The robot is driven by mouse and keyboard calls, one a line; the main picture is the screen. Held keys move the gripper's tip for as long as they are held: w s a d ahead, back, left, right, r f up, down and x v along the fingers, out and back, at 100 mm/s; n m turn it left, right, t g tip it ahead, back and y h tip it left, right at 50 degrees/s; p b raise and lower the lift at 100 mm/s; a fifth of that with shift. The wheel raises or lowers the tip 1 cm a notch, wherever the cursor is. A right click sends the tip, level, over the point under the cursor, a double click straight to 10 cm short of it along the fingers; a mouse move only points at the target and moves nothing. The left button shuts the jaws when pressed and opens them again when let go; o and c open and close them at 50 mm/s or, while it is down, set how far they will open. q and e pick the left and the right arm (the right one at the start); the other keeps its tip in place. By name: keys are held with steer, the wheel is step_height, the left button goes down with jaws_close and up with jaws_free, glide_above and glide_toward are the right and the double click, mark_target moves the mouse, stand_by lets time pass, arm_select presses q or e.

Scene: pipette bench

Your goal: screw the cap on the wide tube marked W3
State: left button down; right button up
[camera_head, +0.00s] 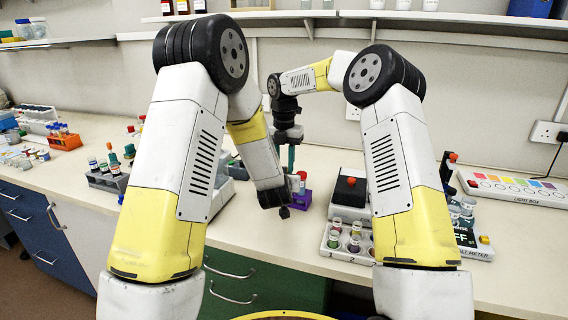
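A small tube with a red top (302,177) stands at a purple holder (301,199) near the middle of the bench. I cannot read a W3 mark on it or on any other tube. My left gripper (285,212) is low, just left of the purple holder, and small and dark in this view. My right gripper (291,158) points down above and slightly left of the red-topped tube. Its fingers are too small to show whether they are open or hold anything. I cannot make out a loose cap.
A light box (515,188) and a meter (473,243) are at the right. Grey (107,182) and orange (65,141) racks stand at the left.

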jaws_close()
steer(key=o, duration=0.7)
jaws_free()
steer(key=shift+r, duration=2.25)
steer(key=shift+r, duration=1.75)
steer(key=shift+c, duration=0.3)
